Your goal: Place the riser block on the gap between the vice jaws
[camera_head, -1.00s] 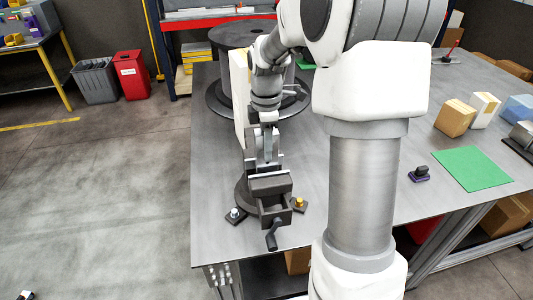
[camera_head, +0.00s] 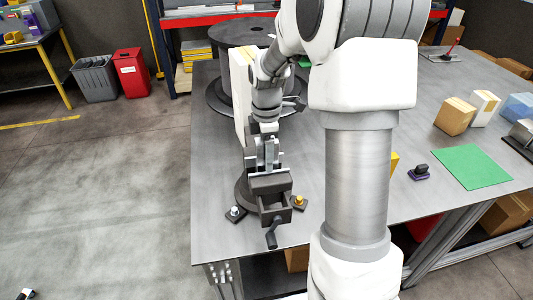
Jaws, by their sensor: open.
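The vice (camera_head: 270,184) is a dark grey block with a crank handle, standing upright near the front left edge of the table. My gripper (camera_head: 268,166) is directly over the vice's rear part, pointing down, with its fingers apart. A light grey upright piece shows between or at the fingers. I cannot tell whether it is the riser block or part of the gripper. The gap between the vice jaws is largely hidden by the gripper. I cannot make out the riser block for sure anywhere else.
A tall white panel (camera_head: 239,98) stands close behind and left of the gripper, before a dark reel (camera_head: 228,65). A green mat (camera_head: 471,166) and boxes (camera_head: 455,116) lie at right. My arm hides the table's middle.

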